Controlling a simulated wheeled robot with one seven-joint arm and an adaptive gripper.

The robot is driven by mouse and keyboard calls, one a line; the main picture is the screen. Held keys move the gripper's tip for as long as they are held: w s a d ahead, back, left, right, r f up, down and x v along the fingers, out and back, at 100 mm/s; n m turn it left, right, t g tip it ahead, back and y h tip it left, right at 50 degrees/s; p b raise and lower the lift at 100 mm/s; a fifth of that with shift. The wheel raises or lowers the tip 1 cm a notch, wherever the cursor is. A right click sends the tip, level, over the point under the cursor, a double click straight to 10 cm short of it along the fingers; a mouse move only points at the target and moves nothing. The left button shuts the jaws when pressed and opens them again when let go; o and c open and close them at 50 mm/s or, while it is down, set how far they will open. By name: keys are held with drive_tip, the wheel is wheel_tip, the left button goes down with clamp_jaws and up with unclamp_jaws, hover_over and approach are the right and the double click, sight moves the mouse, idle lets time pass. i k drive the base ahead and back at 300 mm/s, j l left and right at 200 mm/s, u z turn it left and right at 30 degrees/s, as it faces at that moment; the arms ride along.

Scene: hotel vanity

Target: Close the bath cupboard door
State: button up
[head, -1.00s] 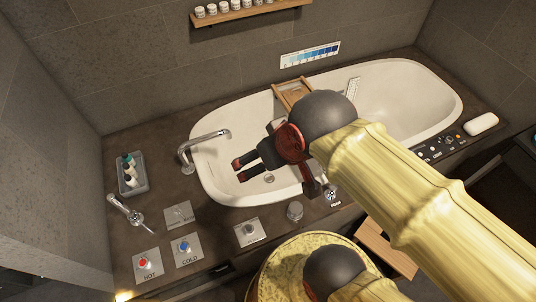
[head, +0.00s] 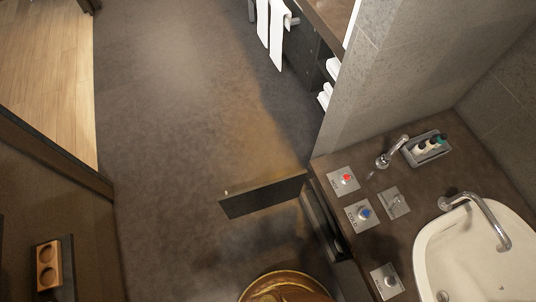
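The bath cupboard door (head: 264,195) is a dark panel that stands open, sticking out to the left from the front of the bath counter (head: 400,236). A small pale spot, perhaps a knob, shows at its far left end. The cupboard opening (head: 322,222) shows as a dark recess in the counter front, just right of and below the door. My gripper is not in view. Only a rounded yellowish part of my own body shows at the bottom edge.
The grey floor (head: 165,150) is clear to the left of and beyond the door. A wall (head: 380,85) rises behind the taps. White towels (head: 278,35) hang at the top. The bathtub (head: 470,262) is at the right. A wooden holder (head: 48,278) is at lower left.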

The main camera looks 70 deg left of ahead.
sight(250, 200)
drive_tip(key=k+j+z, duration=0.2)
drive_tip(key=z, duration=0.2)
drive_tip(key=k+j+z, duration=0.15)
drive_tip(key=k+z, duration=0.4)
drive_tip(key=z, duration=0.2)
drive_tip(key=k+z, duration=0.35)
drive_tip(key=k+j, duration=0.15)
drive_tip(key=k, duration=0.25)
drive_tip(key=k+j+z, duration=0.1)
drive_tip(key=k, duration=0.3)
drive_tip(key=k+j+u, duration=0.7)
drive_tip(key=j+u, duration=0.15)
drive_tip(key=k+j+u, duration=0.15)
drive_tip(key=j+u, duration=0.15)
drive_tip(key=j, duration=0.2)
